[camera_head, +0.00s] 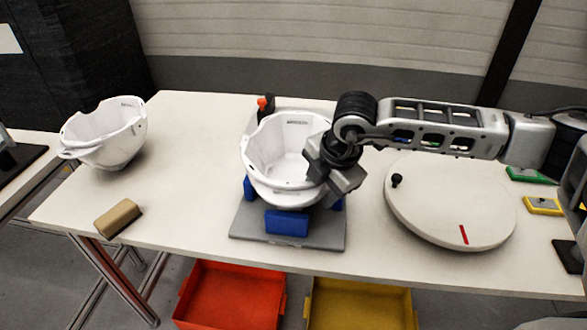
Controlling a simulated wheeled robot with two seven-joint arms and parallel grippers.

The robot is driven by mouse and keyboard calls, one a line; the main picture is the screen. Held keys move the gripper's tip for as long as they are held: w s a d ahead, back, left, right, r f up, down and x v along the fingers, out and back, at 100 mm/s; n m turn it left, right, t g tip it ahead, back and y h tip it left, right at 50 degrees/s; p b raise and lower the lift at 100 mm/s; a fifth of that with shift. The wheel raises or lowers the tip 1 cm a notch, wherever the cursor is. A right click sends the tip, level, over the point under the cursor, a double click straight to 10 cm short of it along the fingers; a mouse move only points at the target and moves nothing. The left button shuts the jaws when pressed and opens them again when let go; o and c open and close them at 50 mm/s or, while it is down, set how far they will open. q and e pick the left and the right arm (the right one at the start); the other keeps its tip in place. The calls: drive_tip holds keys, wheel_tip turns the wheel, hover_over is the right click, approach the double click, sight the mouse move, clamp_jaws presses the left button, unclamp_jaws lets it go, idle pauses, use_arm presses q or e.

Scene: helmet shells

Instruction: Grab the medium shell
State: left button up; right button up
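A white helmet shell (273,155) sits open side up in a fixture with blue blocks on a grey base plate (244,222), at the middle of the table. A second white shell (102,138) stands open side up at the table's left end. Small dark labels on both inner walls are too small to read, so I cannot tell which is the medium one. My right gripper (334,178) is at the right rim of the middle shell and covers part of it. Its fingertips are hard to make out, so I cannot tell whether it grips the rim. My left gripper is not in view.
A round white turntable (450,205) with a black knob and red mark lies under my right arm. A tan block (118,218) lies at the front left. Red (232,296) and yellow (360,305) bins stand below the front edge. Table between the left shell and fixture is clear.

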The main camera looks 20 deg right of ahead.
drive_tip(key=shift+f, duration=0.2)
drive_tip(key=c, duration=0.9)
drive_tip(key=shift+w+r, duration=0.1)
drive_tip(key=shift+w, duration=0.05)
clamp_jaws()
